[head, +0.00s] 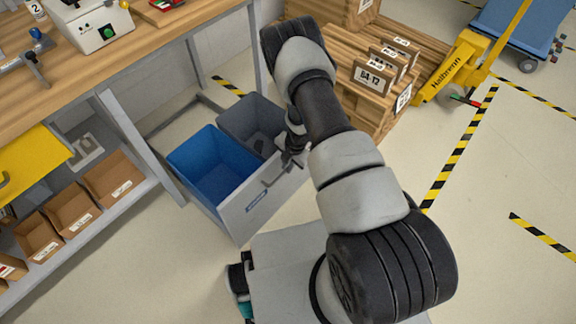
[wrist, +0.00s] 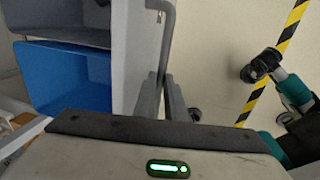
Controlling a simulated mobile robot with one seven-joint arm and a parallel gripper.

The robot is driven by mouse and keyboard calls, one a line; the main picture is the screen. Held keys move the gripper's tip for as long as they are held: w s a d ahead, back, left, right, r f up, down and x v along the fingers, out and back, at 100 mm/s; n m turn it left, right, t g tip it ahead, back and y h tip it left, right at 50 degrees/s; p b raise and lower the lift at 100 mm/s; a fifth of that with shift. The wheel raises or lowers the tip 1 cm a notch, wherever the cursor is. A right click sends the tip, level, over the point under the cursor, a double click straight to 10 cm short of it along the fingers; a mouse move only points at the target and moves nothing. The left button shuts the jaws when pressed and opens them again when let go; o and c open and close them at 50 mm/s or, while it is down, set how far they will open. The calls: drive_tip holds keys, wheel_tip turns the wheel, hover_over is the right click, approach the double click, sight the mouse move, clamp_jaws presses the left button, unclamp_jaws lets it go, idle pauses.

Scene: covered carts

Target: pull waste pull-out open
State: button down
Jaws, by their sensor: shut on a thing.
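The waste pull-out (head: 238,222) stands out from under the workbench, with a blue bin (head: 205,165) and a dark grey bin (head: 240,118) showing inside it. Its light grey front panel also shows in the wrist view (wrist: 133,50). My gripper (head: 288,160) is at the outer side of this panel, shut on the grey bar handle (wrist: 168,40). In the wrist view, the fingers (wrist: 161,92) close around the lower part of the handle. My arm hides part of the panel's right end in the head view.
The workbench (head: 130,60) stands at the left, with cardboard bins (head: 72,208) on its lower shelf. Stacked wooden crates (head: 375,75) and a yellow pallet jack (head: 462,68) stand behind my arm. Floor at the right is mostly clear, with striped tape (head: 460,150).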

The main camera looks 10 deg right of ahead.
drive_tip(key=c, duration=1.8)
unclamp_jaws()
drive_tip(key=shift+r, duration=0.1)
drive_tip(key=s+r+p, duration=0.1)
drive_tip(key=r, duration=0.4)
drive_tip(key=d+r+p, duration=0.1)
drive_tip(key=r+p, duration=0.1)
drive_tip(key=r, duration=0.4)
drive_tip(key=s+d+r+p, duration=0.1)
drive_tip(key=r+p, duration=0.1)
drive_tip(key=r, duration=0.4)
drive_tip(key=shift+s, duration=0.3)
